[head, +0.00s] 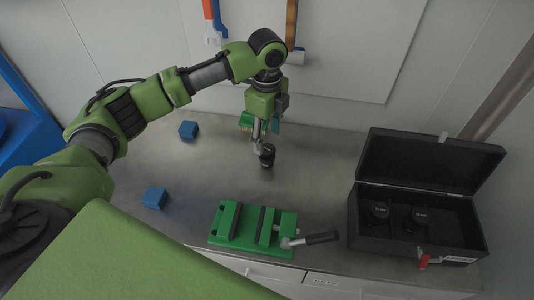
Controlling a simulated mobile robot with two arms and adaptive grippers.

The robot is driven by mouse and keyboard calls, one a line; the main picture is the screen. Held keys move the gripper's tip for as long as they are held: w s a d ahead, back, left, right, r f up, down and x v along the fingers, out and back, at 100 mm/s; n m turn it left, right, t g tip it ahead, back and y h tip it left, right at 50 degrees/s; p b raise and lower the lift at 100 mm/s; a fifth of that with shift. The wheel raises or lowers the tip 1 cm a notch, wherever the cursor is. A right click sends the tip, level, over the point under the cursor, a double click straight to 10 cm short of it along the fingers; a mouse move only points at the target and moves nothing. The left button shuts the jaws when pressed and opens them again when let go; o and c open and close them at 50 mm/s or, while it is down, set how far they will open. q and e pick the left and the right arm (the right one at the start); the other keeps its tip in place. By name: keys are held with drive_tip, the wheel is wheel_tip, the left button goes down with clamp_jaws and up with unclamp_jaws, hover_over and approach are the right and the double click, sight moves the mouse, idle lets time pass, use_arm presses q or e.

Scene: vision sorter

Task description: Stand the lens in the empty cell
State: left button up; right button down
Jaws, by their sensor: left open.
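The lens (267,157), a small black cylinder, stands on the grey worktop near the middle of the head view. My left gripper (264,142) is directly above it, pointing down, with its jaws open and the fingertips close to the top of the lens. I cannot tell whether they touch it. The black case (365,240) stands at the right with its lid (430,160) raised. Two black lenses stand in its left and middle cells. The right cell (458,225) looks dark and empty. My right gripper is not in view.
Blue cubes sit at the left (188,130) and front left (155,197). A red tag (423,260) hangs at the case front. The worktop between lens and case is clear.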

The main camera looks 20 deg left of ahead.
sight(267, 149)
use_arm(q)
drive_tip(key=shift+f, duration=0.65)
drive_tip(key=shift+f+p, duration=0.35)
drive_tip(key=shift+p, duration=0.1)
drive_tip(key=f, duration=0.1)
drive_tip(key=f+p, duration=0.1)
drive_tip(key=f, duration=0.1)
drive_tip(key=shift+s+f, duration=0.25)
drive_tip(key=shift+f, duration=0.05)
drive_tip(key=shift+w+f, duration=0.1)
drive_tip(key=shift+f, duration=0.35)
drive_tip(key=shift+r, duration=0.1)
drive_tip(key=c, duration=1.5)
drive_tip(key=shift+o, duration=0.2)
